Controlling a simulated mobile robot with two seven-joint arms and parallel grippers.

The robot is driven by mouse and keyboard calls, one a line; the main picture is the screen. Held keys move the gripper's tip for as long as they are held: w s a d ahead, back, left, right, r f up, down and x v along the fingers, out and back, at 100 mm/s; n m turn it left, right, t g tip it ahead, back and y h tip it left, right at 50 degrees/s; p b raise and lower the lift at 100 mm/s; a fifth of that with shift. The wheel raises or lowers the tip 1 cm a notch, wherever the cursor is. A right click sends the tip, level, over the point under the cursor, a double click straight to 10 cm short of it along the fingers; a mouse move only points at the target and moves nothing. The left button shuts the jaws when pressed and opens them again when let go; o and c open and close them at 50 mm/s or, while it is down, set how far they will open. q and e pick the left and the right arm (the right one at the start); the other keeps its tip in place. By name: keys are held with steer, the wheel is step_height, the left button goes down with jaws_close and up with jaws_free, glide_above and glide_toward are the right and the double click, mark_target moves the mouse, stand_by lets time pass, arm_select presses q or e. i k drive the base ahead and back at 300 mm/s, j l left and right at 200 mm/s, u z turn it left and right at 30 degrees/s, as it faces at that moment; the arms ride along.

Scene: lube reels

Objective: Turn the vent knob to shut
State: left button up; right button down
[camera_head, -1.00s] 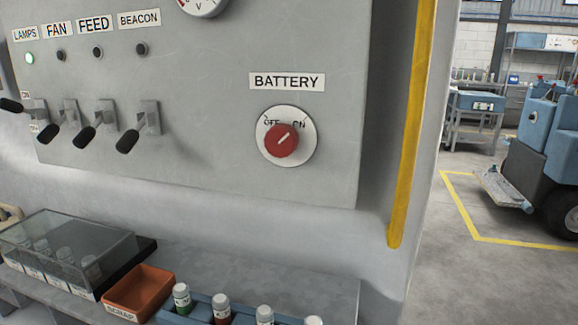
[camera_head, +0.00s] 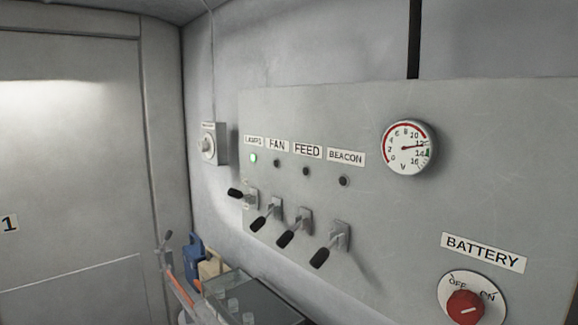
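A small grey box with a round pale knob (camera_head: 208,146) is on the wall near the corner, left of the switch panel. Its label is too small to read, so I cannot tell for sure that it is the vent knob, nor its setting. Neither of my grippers is in view.
The grey switch panel (camera_head: 375,220) carries several levers, a lit green LAMPS light (camera_head: 253,158), a voltmeter (camera_head: 409,148) and a red BATTERY knob (camera_head: 465,307). A clear-lidded case (camera_head: 250,296) and a blue container (camera_head: 192,258) stand below. A grey door (camera_head: 70,170) is at left.

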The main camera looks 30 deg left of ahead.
mark_target(204, 146)
steer(key=u, duration=1.55)
steer(key=i+j, duration=0.25)
steer(key=j, duration=0.2)
steer(key=i+j, duration=0.25)
steer(key=j, duration=0.25)
steer(key=i+j, duration=0.3)
steer(key=j, duration=0.15)
steer(key=i+j+u, duration=0.1)
steer(key=i+j, duration=0.15)
steer(key=j, duration=0.2)
steer(key=i+j, duration=0.25)
steer(key=j, duration=0.2)
